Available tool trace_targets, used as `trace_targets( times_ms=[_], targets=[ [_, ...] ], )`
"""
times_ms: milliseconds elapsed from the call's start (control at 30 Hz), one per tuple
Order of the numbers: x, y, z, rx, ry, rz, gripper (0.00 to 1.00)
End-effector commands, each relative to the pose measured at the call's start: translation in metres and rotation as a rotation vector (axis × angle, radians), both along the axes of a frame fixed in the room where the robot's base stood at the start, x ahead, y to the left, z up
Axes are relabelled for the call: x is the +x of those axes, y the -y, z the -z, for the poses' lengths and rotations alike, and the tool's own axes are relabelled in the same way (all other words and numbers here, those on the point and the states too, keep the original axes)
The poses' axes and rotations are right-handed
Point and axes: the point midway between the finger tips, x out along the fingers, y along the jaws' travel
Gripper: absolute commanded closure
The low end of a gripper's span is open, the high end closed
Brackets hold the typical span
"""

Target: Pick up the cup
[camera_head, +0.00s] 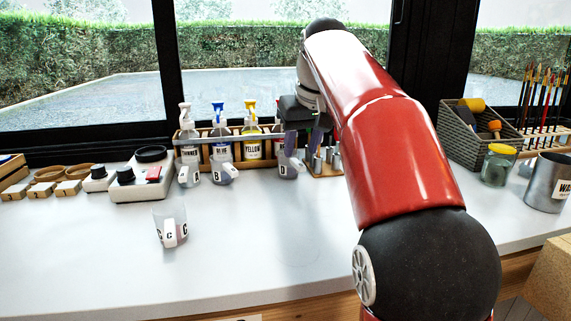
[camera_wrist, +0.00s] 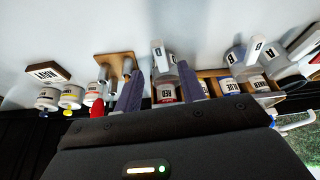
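Several cups with letter labels stand on the white counter. Cup C (camera_head: 171,226) stands alone at the front left. Cups A (camera_head: 189,174) and B (camera_head: 223,173) stand before the bottle rack and also show in the wrist view, A (camera_wrist: 262,50) and B (camera_wrist: 236,57). Cup D (camera_head: 289,167) is by my gripper (camera_head: 302,146); it also shows in the wrist view (camera_wrist: 164,60). My gripper's purple-grey fingers point down and are spread, with cup D seen between them in the wrist view. Contact with D cannot be told.
A wooden rack (camera_head: 208,152) of pump bottles stands behind the cups. A small wooden stand (camera_head: 325,169) is right of cup D. A scale (camera_head: 141,186) is at left; a dark basket (camera_head: 462,139), jar (camera_head: 498,165) and metal can (camera_head: 548,184) are at right. The front middle counter is clear.

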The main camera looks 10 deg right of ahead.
Motion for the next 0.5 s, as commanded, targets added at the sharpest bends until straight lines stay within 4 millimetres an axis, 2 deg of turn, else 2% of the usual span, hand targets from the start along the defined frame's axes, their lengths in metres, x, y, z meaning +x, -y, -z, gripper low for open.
trace_targets(
  times_ms=[500],
  targets=[
    [0.024, -0.006, 0.064, -0.001, -0.004, 0.000, 0.60]
  ],
)
